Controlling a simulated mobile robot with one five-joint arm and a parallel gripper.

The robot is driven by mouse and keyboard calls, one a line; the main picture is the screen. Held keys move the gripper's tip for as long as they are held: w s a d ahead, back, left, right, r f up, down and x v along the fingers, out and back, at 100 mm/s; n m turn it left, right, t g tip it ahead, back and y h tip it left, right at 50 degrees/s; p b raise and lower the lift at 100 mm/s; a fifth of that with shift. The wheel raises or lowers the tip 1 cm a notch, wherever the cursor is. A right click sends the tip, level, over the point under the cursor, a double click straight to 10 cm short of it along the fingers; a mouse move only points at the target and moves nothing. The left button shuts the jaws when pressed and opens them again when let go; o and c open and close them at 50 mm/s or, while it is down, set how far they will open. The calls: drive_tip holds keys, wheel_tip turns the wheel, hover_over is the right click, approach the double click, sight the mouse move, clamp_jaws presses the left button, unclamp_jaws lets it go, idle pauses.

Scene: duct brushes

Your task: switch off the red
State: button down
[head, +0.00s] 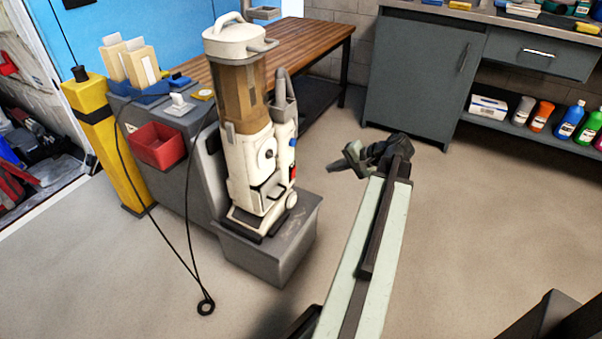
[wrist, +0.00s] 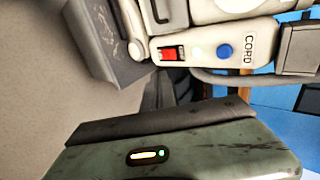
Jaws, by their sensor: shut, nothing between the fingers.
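The red switch (wrist: 172,53) is a small red rocker on the white side of an upright vacuum cleaner (head: 252,165). It also shows in the head view (head: 293,170) as a small red spot low on the machine's right side. Which way the rocker is pressed cannot be told.
The vacuum stands on a grey block (head: 268,252). A red bin (head: 157,145) and a yellow post (head: 98,140) are to its left, with a black cord hanging nearby. A wooden bench (head: 300,45) and grey cabinets (head: 422,75) stand behind. The floor right of the vacuum is clear.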

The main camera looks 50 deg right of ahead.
drive_tip(key=b, duration=0.6)
approach(294, 171)
drive_tip(key=x, duration=0.5)
drive_tip(key=shift+s+d+f, duration=0.1)
drive_tip(key=shift+d+f, duration=0.1)
drive_tip(key=shift+f, duration=0.3)
drive_tip(key=shift+w+a, duration=0.1)
drive_tip(key=shift+w, duration=0.35)
